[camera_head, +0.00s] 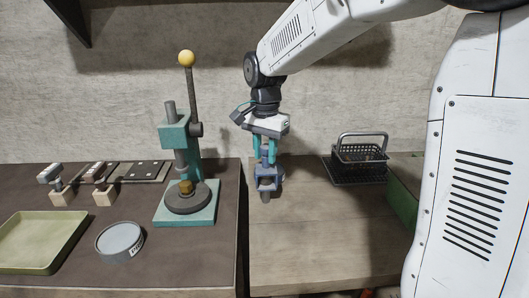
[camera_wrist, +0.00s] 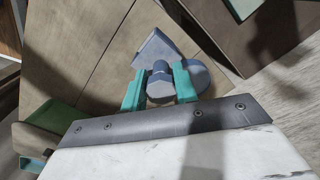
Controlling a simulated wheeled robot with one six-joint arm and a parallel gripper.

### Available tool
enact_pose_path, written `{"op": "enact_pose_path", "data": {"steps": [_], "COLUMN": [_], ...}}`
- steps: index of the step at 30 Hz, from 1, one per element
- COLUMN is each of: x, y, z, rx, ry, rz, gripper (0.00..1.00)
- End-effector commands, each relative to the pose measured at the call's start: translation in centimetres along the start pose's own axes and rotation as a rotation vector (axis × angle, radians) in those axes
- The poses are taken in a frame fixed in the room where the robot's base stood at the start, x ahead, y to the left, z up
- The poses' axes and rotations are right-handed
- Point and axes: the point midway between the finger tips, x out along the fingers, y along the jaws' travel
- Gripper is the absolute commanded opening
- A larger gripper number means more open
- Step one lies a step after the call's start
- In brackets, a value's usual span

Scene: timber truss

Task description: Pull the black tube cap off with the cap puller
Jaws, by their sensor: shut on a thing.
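My gripper (camera_head: 265,146) has teal fingers and is over the light wooden bench, right of the press. It is shut on a blue-grey tool (camera_head: 267,181), which seems to be the cap puller. A short grey cylindrical end points down below the tool; whether it touches the bench is unclear. In the wrist view the fingers (camera_wrist: 160,88) close on the tool's rounded grip, with a flat blue-grey part (camera_wrist: 155,47) beyond it. I cannot make out a black tube cap for certain in either view.
A teal lever press (camera_head: 176,133) stands on the dark bench at left, near a round grey tin (camera_head: 119,240) and a pale green tray (camera_head: 42,243). The light bench's front is clear.

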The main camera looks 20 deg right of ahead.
Motion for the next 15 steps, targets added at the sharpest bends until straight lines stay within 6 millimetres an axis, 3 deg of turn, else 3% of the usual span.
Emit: {"op": "enact_pose_path", "data": {"steps": [15], "x": [-1.3], "y": [0.0], "z": [0.0], "rx": [0.000], "ry": [0.000], "rz": [-0.001], "gripper": [0.00]}}
